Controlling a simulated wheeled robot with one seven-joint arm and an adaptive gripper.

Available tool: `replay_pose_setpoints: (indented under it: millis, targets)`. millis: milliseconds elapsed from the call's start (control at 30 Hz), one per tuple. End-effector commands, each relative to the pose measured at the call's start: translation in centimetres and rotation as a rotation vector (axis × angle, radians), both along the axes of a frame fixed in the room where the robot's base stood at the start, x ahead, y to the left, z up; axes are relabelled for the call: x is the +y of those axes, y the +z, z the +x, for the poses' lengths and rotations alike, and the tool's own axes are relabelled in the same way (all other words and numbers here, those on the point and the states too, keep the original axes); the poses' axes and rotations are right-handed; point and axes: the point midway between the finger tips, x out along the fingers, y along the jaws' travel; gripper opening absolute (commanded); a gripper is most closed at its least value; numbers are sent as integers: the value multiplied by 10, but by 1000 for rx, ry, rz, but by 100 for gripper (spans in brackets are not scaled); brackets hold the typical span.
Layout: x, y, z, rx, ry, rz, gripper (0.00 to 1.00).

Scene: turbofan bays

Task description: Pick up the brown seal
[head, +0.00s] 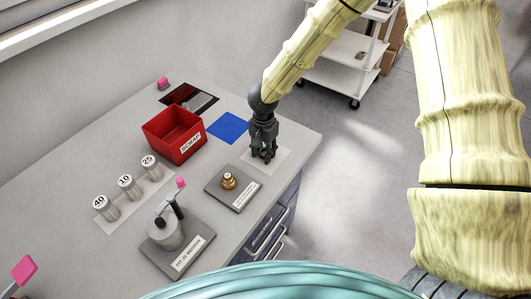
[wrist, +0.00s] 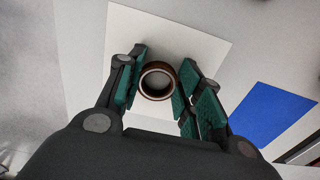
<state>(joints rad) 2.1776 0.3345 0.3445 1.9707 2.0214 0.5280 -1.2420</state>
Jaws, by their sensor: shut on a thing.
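In the head view my gripper (head: 263,155) points down at the white sheet (head: 280,156) near the table's right edge. The seal is mostly hidden by the fingers there. I cannot tell whether it touches the sheet.
A blue square (head: 228,127) lies left of my gripper, beside a red scrap bin (head: 174,134). A grey plate (head: 233,194) with a brass part (head: 228,181) is in front. Several numbered cylinders (head: 127,188) and a grey fixture (head: 167,232) stand further left.

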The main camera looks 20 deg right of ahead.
Motion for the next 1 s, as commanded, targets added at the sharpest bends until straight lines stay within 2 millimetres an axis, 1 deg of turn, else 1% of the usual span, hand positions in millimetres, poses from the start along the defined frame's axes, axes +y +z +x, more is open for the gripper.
replay_pose_setpoints:
  millis: [167, 267, 333, 467, 700, 800, 900, 1000]
  targets:
    - [0, 1, 0, 0, 0, 0, 19]
    - [-1, 5, 0, 0, -2, 0, 19]
    - [0, 12, 1, -2, -2, 1, 19]
    - [0, 29, 1, -2, -2, 2, 19]
    - [0, 69, 1, -3, -2, 2, 19]
    - [0, 82, 1, -2, -1, 2, 19]
    - [0, 92, 1, -2, -1, 1, 19]
    - [0, 98, 0, -1, 0, 1, 19]
